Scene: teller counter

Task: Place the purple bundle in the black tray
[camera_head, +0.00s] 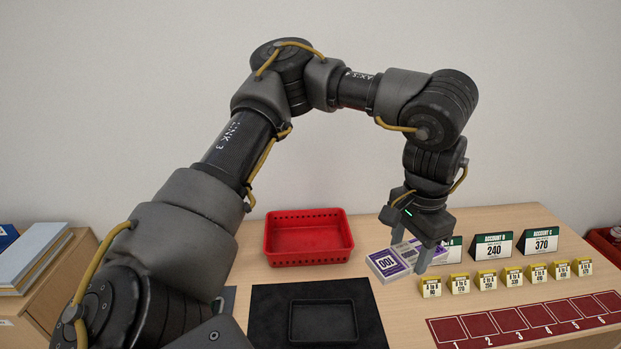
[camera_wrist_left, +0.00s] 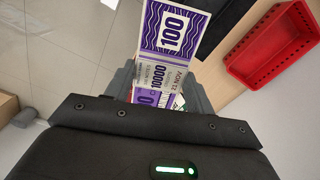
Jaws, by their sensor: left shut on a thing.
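The purple bundle (camera_head: 386,263) is a white and purple stack of notes marked 100 with a paper band. My left gripper (camera_head: 421,262) is shut on it at the right of the black tray, above the counter. In the left wrist view the bundle (camera_wrist_left: 172,50) sticks out from between the fingers of my left gripper (camera_wrist_left: 160,95). The black tray (camera_head: 323,322) is a shallow empty tray on a dark mat, to the lower left of the bundle. My right gripper is in neither view.
An empty red basket (camera_head: 308,237) stands behind the black tray; it also shows in the left wrist view (camera_wrist_left: 272,50). Several yellow tags (camera_head: 486,280) and white account signs (camera_head: 492,246) stand on the right. A red numbered strip (camera_head: 530,318) lies in front of them.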

